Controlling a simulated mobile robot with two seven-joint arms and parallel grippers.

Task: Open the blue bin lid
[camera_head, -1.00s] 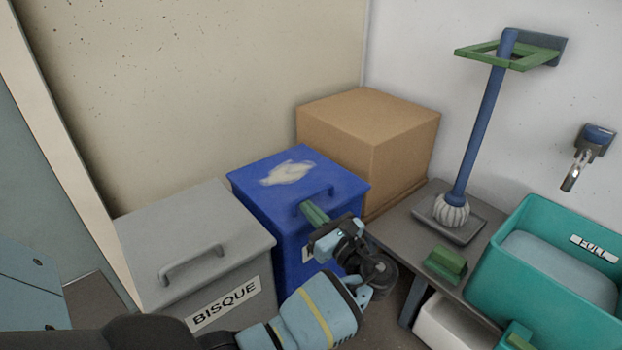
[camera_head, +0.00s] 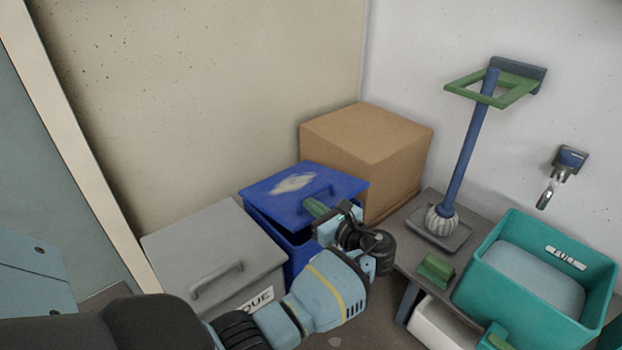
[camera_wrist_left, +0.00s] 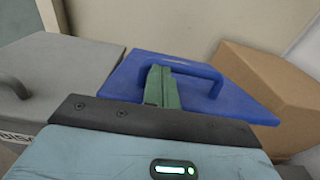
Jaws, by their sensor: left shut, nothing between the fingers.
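The blue bin (camera_head: 292,252) stands between the grey bin and the cardboard box. Its blue lid (camera_head: 285,186), with a pale smear on top, is tilted up at the front, and a dark gap shows under its near edge. The lid also shows in the left wrist view (camera_wrist_left: 222,100). My left gripper (camera_head: 312,207) is shut with its green fingers at the lid's handle (camera_head: 317,190). In the left wrist view the fingers (camera_wrist_left: 160,86) reach under the handle bar (camera_wrist_left: 190,66), with nothing seen between them. My right gripper is not in view.
The grey bin (camera_head: 213,248) with a label stands close on the left. The cardboard box (camera_head: 368,142) is behind right.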

